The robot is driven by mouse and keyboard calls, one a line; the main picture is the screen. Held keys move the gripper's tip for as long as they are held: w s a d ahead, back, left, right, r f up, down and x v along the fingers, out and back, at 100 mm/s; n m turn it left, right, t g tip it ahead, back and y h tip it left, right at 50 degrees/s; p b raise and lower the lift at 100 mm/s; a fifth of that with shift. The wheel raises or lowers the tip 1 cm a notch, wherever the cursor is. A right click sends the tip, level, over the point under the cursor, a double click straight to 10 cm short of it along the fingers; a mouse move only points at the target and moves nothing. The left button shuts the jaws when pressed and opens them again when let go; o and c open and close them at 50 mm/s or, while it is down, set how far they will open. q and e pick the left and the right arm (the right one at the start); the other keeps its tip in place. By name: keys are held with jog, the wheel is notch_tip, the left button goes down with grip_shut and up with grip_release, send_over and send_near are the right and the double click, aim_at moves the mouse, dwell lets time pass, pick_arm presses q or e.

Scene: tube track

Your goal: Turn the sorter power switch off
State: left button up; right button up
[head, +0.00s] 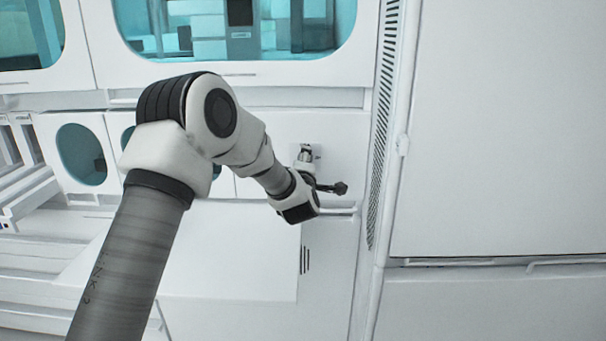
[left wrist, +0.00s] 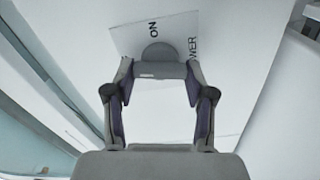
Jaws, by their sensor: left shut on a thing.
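The sorter power switch is on a pale plate (left wrist: 130,40) marked ON and POWER in the left wrist view. Its grey handle (left wrist: 158,70) lies across in front of a round grey hub (left wrist: 158,50), with ON printed just above the hub. My left gripper (head: 305,158) is up against the white cabinet front in the head view. In the left wrist view, its two fingers are on either end of the handle, shut on it. The switch is mostly hidden by the gripper in the head view. My right gripper is not in view.
The white panel (head: 330,135) around the switch is otherwise plain. A vertical edge with a slotted vent strip (head: 382,130) stands close to the right, beside a large white panel (head: 500,120). A teal window (head: 235,28) is above. A horizontal ledge (head: 340,210) lies just below.

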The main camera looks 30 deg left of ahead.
pick_arm(q)
jog(key=shift+f+n+b, duration=0.1)
jog(key=shift+n+b, duration=1.15)
jog(key=shift+n, duration=0.15)
jog(key=o, duration=1.2)
jog(key=shift+c, duration=0.2)
jog(key=v, duration=1.2)
